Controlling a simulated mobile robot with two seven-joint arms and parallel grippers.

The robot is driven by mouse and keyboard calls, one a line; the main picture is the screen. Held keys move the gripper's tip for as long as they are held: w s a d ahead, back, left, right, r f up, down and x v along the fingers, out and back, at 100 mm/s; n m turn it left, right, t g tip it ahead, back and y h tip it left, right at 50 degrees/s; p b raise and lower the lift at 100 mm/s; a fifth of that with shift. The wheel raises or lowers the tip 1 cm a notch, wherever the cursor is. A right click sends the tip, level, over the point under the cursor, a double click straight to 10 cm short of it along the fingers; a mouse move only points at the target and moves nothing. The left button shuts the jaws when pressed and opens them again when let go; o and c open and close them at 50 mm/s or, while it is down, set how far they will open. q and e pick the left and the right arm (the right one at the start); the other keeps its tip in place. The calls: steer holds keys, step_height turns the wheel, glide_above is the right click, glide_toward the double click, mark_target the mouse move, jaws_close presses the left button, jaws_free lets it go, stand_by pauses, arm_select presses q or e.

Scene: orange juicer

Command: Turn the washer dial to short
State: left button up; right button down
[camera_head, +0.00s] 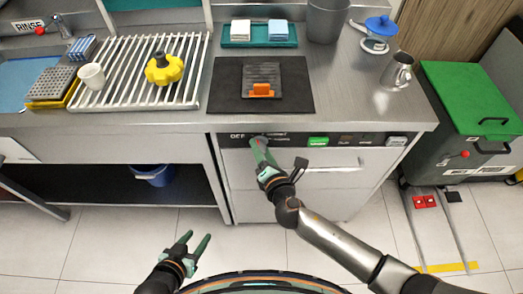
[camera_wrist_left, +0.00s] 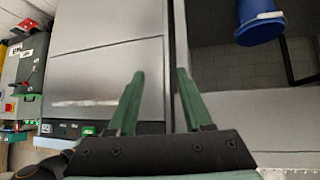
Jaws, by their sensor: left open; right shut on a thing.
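The washer (camera_head: 335,185) is a steel front-loading unit under the counter, with a dark control strip (camera_head: 360,140) along its top. "OFF" is printed near the strip's left end, and smaller labels right of the dial are too blurred to read. My right gripper (camera_head: 259,143) is at the dial by these labels, shut on it. The fingers mostly hide the dial, so its pointing direction cannot be told.
The washer has a horizontal handle (camera_head: 335,166) and a green button (camera_head: 318,141). On the counter are a dark mat (camera_head: 222,95), a drying rack (camera_head: 125,60), a yellow knobbed part (camera_head: 164,69) and a metal jug (camera_head: 396,72). A blue bucket (camera_head: 153,175) is under the counter.

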steer(key=m+b, duration=0.1)
steer(key=b, duration=0.2)
steer(key=f+m+y+b, duration=0.1)
steer(key=b, duration=0.2)
steer(key=shift+m+t, duration=0.4)
steer(key=m+t+y+b, duration=0.1)
steer(key=m+b, duration=0.2)
steer(key=b, duration=0.3)
steer(key=shift+d+m+b, duration=0.1)
steer(key=shift+m+b, duration=0.3)
steer(key=m+t+b, duration=0.1)
steer(key=m+b, duration=0.1)
steer(key=b, duration=0.1)
steer(key=shift+y, duration=0.3)
arm_select(q)
step_height(320, 180, down, 13)
steer(key=w+d+b, duration=0.1)
steer(key=d, duration=0.1)
steer(key=shift+d+m+h, duration=0.3)
steer(key=shift+d+h, duration=0.05)
steer(key=shift+h, duration=0.05)
arm_select(e)
steer(key=shift+r+m, duration=0.2)
steer(key=shift+m, duration=0.3)
steer(key=shift+t, duration=0.3)
arm_select(q)
steer(key=shift+a, duration=0.1)
